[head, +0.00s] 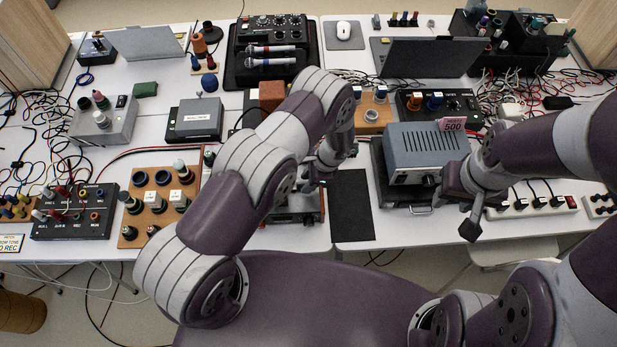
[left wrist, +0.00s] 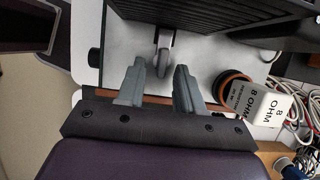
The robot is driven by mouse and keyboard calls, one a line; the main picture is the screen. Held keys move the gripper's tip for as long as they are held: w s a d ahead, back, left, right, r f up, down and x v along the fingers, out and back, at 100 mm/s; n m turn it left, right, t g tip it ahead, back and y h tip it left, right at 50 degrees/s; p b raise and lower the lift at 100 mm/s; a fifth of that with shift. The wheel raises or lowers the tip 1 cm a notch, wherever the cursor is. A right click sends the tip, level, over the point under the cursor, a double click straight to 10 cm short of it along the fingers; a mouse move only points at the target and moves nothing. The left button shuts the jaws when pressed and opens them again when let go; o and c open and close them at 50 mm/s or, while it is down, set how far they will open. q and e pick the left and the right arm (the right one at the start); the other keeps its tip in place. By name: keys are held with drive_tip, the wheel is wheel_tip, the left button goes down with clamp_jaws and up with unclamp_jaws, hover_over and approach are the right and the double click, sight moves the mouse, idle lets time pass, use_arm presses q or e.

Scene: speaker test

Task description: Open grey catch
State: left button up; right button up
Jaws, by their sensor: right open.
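The grey catch (left wrist: 163,58) shows in the left wrist view as a small rounded grey lever on a pale panel, just below a black ribbed part. My left gripper (left wrist: 159,85) is open, its two grey fingers pointing at the catch with one on each side of its line. The fingertips look short of it, and I see no contact. In the head view my left gripper (head: 314,174) is over a low grey device (head: 297,207), and my arm hides the catch. My right gripper (head: 464,208) is open and empty in front of the blue-grey amplifier (head: 428,148).
A white 8 OHM block (left wrist: 270,108) and a dark ring stand right of the fingers. A black mat (head: 351,205) lies right of my left gripper. A wooden terminal board (head: 160,225) is to its left. A white power strip (head: 535,206) lies at the right front.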

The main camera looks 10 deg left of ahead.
use_arm(q)
drive_tip(key=shift+w, duration=0.15)
drive_tip(key=shift+c, duration=1.2)
drive_tip(key=shift+d, duration=0.1)
clamp_jaws()
drive_tip(key=m+t+b, duration=0.1)
drive_tip(key=m, duration=0.1)
drive_tip(key=m+t+b, duration=0.1)
drive_tip(key=m+b, duration=0.1)
drive_tip(key=m, duration=0.1)
drive_tip(key=shift+s+f, duration=0.15)
drive_tip(key=shift+s, duration=0.25)
drive_tip(key=m+b, duration=0.2)
drive_tip(key=b, duration=0.1)
drive_tip(key=m+t+b, duration=0.1)
drive_tip(key=m+b, duration=0.1)
drive_tip(key=s+m+t+b, duration=0.1)
drive_tip(key=m+b, duration=0.1)
drive_tip(key=b, duration=0.1)
drive_tip(key=shift+a+f+m+h+b, duration=0.1)
drive_tip(key=shift+a+m+h+b, duration=0.2)
drive_tip(key=shift+m+h, duration=0.1)
drive_tip(key=shift+s+a+r+m+t+h+b, duration=0.15)
drive_tip(key=shift+m+t+h+b, duration=0.1)
drive_tip(key=shift+m+b, duration=0.4)
drive_tip(key=shift+d+r+m+t+h+b, duration=0.15)
drive_tip(key=shift+m+t+b, duration=0.1)
drive_tip(key=shift+m+b, duration=0.4)
drive_tip(key=shift+a, duration=0.1)
